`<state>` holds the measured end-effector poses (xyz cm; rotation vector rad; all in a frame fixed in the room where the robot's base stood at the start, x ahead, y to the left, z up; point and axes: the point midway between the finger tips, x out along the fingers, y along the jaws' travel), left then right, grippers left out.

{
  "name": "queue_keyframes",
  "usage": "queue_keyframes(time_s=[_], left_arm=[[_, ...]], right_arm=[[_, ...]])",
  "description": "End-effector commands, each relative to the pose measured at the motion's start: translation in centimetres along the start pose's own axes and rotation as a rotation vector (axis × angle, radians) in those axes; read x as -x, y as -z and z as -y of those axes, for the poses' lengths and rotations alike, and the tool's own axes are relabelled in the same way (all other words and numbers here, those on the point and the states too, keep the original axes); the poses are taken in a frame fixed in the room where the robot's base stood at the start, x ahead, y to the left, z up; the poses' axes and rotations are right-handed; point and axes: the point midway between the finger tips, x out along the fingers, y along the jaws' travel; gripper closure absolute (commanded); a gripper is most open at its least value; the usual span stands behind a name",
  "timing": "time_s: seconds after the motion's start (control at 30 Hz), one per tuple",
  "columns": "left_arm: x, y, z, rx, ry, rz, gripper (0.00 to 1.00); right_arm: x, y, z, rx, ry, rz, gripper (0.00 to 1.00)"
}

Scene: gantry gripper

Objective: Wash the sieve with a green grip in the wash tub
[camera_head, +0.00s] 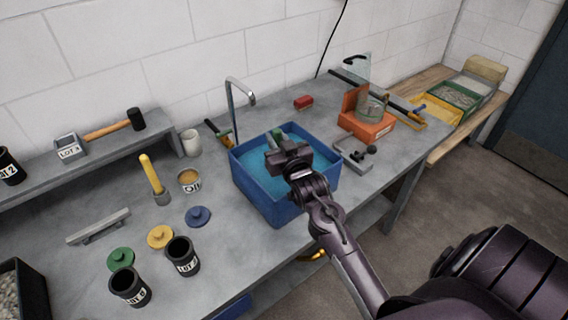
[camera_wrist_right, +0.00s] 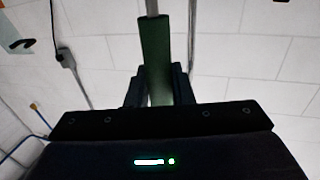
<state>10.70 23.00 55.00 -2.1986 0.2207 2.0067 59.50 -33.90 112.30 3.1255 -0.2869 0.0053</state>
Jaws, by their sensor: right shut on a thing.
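The blue wash tub (camera_head: 262,195) stands on the grey bench, filled with blue water. My right gripper (camera_head: 279,141) is over the tub, shut on the green grip of the sieve (camera_head: 274,134). In the right wrist view the green grip (camera_wrist_right: 155,55) stands between the two dark fingers (camera_wrist_right: 158,85), with a thin grey rod beyond it. The sieve's mesh head is hidden in both views. I cannot tell whether it is in the water. My left gripper is not in view.
A tap (camera_head: 232,100) rises behind the tub. A red block (camera_head: 303,102), an orange stand (camera_head: 366,128) and a grey clamp-like piece (camera_head: 354,155) lie to the right. Black cups (camera_head: 182,255), coloured lids (camera_head: 160,236) and a yellow-handled tool (camera_head: 153,175) are on the left.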

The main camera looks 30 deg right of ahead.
Motion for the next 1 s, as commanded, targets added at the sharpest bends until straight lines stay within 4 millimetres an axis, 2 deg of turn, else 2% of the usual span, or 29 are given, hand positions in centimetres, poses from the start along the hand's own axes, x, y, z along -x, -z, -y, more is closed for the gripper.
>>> queue_keyframes(time_s=[0.03, 0.57, 0.8, 1.0], left_arm=[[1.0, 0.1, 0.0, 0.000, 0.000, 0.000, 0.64], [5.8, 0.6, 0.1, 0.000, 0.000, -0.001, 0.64], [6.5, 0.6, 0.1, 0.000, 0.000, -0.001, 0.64], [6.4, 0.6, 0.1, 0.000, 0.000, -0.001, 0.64]], right_arm=[[0.0, 1.2, 0.0, 0.000, 0.000, -0.003, 0.97], [0.0, 6.5, 0.0, 0.000, 0.000, -0.003, 0.97], [-0.1, 8.3, 0.0, 0.000, 0.000, -0.003, 0.97], [-0.1, 8.3, 0.0, 0.000, 0.000, -0.002, 0.97]])
